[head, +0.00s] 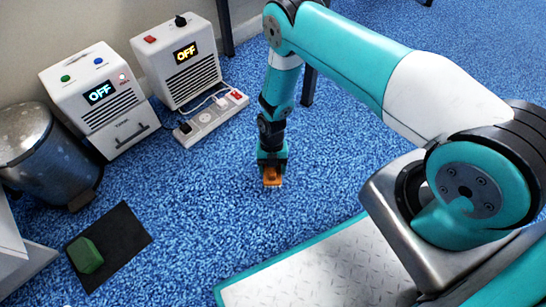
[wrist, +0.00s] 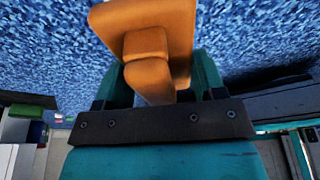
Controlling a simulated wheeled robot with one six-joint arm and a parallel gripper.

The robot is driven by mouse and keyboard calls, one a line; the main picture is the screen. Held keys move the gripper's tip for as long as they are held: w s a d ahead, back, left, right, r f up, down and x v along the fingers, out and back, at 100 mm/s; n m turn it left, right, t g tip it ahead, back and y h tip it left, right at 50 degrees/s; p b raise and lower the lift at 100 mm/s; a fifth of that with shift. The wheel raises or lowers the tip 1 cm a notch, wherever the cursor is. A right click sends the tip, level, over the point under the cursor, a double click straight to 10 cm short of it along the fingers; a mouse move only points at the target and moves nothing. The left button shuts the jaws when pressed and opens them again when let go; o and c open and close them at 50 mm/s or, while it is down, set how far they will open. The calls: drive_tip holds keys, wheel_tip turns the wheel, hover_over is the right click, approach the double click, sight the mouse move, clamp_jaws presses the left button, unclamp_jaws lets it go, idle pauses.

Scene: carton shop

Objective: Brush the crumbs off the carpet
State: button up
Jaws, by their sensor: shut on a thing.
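My gripper (head: 271,166) is shut on an orange brush (head: 272,176) and points down at the blue carpet (head: 200,210). In the wrist view the orange brush (wrist: 150,45) stands out between the teal fingers of my gripper (wrist: 155,85). Small pale specks show right under the brush in the head view. I cannot tell whether they are bristle tips or crumbs, nor whether the brush touches the carpet. No crumbs stand out elsewhere on the speckled carpet.
A green block (head: 85,254) lies on a black mat (head: 125,235) at the lower left. Open carpet lies left of my gripper.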

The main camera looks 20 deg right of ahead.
drive_tip(key=shift+r+p, duration=1.1)
drive_tip(key=shift+r, duration=0.65)
